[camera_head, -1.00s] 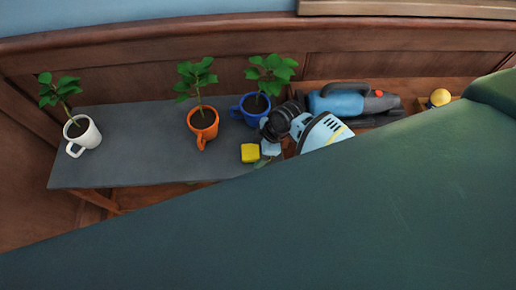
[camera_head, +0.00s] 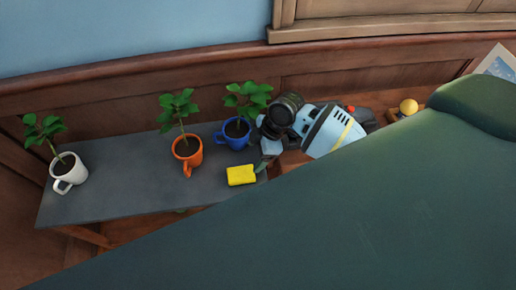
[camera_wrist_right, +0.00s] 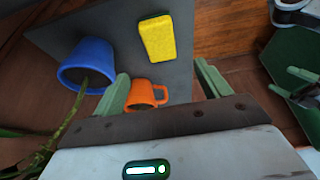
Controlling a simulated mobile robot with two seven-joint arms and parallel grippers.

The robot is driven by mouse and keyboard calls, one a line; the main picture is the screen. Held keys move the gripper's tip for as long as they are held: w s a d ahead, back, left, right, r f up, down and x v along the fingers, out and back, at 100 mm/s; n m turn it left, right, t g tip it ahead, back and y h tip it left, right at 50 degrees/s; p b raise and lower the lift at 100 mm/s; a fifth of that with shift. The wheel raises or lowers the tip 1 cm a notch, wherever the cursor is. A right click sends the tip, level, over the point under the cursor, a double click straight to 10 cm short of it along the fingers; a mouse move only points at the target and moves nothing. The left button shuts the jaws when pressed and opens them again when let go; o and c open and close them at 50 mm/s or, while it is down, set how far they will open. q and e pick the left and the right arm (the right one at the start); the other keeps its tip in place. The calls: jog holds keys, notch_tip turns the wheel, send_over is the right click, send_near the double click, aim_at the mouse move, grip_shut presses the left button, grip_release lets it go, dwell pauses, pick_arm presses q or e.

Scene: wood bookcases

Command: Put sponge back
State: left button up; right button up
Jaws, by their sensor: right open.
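The yellow sponge (camera_head: 241,175) lies on the grey tabletop (camera_head: 120,195), near its front edge and in front of the blue mug (camera_head: 234,136). It also shows at the top of the right wrist view (camera_wrist_right: 158,38). My right gripper (camera_head: 266,160) is just right of the sponge and the blue mug, apart from the sponge. In the right wrist view its green fingers (camera_wrist_right: 165,86) are spread with nothing held; the sponge shows beyond them. My left gripper is not in the head view. Pale green finger-like parts at the right wrist view's right edge may be it, but this is unclear.
An orange mug (camera_head: 187,153) and a white mug (camera_head: 69,171), each with a plant like the blue one, stand on the tabletop. A yellow ball (camera_head: 408,106) is at the right. My green body hides the lower right. Tabletop between the white and orange mugs is clear.

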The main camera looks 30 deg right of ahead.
jog(key=s+a+f+m, duration=0.1)
jog(key=s+f, duration=0.1)
jog(key=s+a+f+m+t, duration=0.1)
jog(key=s+f, duration=0.1)
jog(key=s+f+m, duration=0.1)
jog(key=f, duration=0.1)
jog(key=shift+s+a+f+t, duration=0.1)
jog(key=shift+s+a+t, duration=0.2)
jog(key=shift+s+a, duration=0.1)
jog(key=s+d+f+m+t, duration=0.1)
jog(key=s+m, duration=0.2)
jog(key=s, duration=0.4)
jog(key=s+d+f+m+t+h, duration=0.1)
jog(key=s+m+t, duration=0.1)
jog(key=s, duration=0.6)
jog(key=s+d+f+m+t+h, duration=0.1)
jog(key=s+d+m+t, duration=0.1)
jog(key=s+m, duration=0.3)
jog(key=s, duration=0.3)
jog(key=shift+s+f, duration=0.15)
jog(key=shift+f, duration=0.2)
